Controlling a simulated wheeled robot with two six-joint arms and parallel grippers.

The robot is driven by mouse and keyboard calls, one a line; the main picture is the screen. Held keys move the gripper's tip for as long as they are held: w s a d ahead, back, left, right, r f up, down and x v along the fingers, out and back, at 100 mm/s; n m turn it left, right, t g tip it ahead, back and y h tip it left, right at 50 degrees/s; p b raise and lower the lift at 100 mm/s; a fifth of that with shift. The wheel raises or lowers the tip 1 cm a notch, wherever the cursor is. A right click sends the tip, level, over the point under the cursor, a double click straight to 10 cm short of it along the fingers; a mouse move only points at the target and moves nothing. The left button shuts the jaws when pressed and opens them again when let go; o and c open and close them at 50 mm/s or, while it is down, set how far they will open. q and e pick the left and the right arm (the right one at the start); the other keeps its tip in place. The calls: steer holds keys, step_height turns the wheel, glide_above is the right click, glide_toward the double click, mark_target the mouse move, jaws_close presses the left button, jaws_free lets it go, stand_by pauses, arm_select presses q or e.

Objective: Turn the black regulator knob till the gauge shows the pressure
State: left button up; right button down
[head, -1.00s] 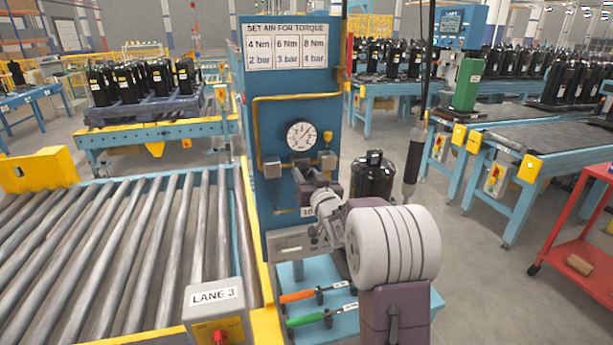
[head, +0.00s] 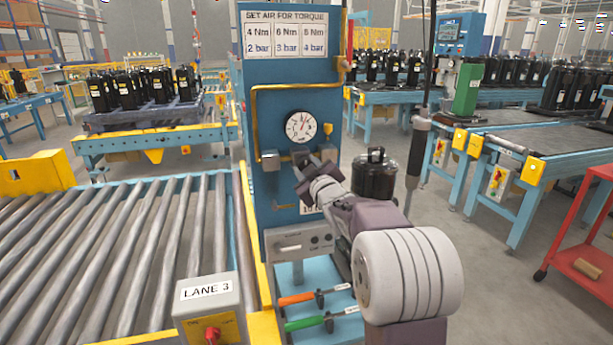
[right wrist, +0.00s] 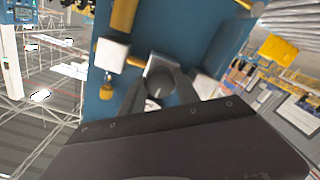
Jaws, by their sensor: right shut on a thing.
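The round white gauge (head: 302,126) with a dark needle is on the blue panel (head: 330,95); its figures are too small to read surely. My right gripper (head: 303,162) is at the panel just below the gauge. In the right wrist view its two fingers are shut on the black regulator knob (right wrist: 158,82), one on each side. In the head view the knob is mostly hidden by the gripper. The sign (head: 286,37) above pairs 4 Nm with 2 bar, 6 Nm with 3 bar and 8 Nm with 4 bar. My left gripper is out of view.
A yellow pipe (head: 256,115) runs along the panel beside the gauge. Orange-handled (head: 298,299) and green-handled (head: 305,323) tools lie below. A roller conveyor (head: 120,255) fills the left.

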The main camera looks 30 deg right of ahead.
steer(key=shift+n+b, duration=2.95)
steer(key=shift+n, duration=1.45)
steer(key=c, duration=0.9)
jaws_free()
